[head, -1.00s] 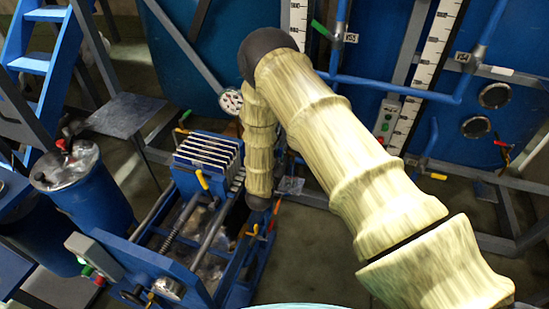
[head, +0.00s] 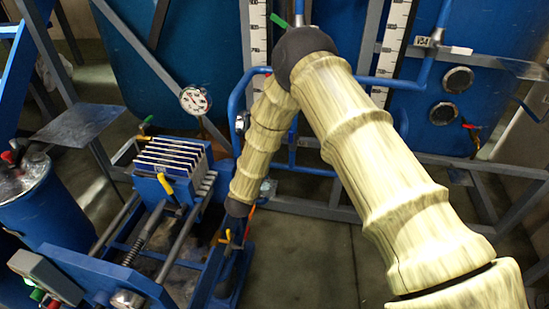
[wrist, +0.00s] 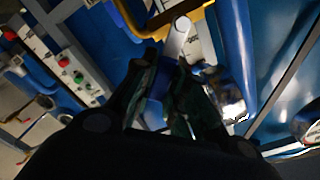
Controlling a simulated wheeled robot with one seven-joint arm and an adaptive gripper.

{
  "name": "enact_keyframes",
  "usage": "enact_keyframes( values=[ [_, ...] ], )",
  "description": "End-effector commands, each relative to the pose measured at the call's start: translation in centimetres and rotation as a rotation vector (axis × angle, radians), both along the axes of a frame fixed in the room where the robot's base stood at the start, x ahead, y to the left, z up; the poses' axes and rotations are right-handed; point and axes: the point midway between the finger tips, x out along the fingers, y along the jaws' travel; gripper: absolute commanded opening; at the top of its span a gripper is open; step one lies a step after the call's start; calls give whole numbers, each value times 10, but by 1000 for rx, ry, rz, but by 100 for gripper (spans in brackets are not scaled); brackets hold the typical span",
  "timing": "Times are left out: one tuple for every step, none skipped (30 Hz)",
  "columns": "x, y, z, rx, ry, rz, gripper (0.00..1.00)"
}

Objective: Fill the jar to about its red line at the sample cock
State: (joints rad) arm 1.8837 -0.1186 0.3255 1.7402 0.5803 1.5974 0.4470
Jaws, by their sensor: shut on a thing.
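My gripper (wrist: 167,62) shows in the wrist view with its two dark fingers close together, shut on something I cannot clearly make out. A pale flat bar with a round end (wrist: 179,38) shows at the fingertips, in front of a yellow part (wrist: 200,14). A shiny, glassy patch (wrist: 232,105) lies just right of the fingers; I cannot tell whether it is the jar. No red line can be made out. In the head view my forearm points down beside the blue press, and my gripper cannot be made out. I cannot identify the sample cock for certain.
A blue press with pale plates (head: 172,158) stands left of my arm, with a blue drum (head: 50,205) farther left. A dial gauge (head: 194,100) is behind it. Blue tanks (head: 440,60), pipes and grey frames fill the back. Floor (head: 325,255) shows right of the press.

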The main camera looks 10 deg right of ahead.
Motion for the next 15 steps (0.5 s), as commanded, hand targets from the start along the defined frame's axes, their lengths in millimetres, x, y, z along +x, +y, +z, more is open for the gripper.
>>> enact_keyframes(
  values=[
    [0,5,-3,8,-1,5,0],
    [0,7,-3,13,-3,8,0],
    [0,10,-3,18,-5,12,0],
    [0,12,-3,20,-6,14,0],
    [0,13,-3,22,-7,16,0],
    [0,14,-2,24,-7,18,0],
    [0,15,-2,25,-8,18,0],
    [0,15,-2,26,-8,19,0],
    [0,15,-2,26,-8,19,0],
    [0,15,-2,26,-8,19,0],
    [0,15,-2,26,-8,19,0],
    [0,15,-2,26,-8,19,0],
    [0,15,-2,26,-8,19,0],
    [0,15,-2,26,-8,19,0],
    [0,15,-2,26,-8,19,0]
  ],
)
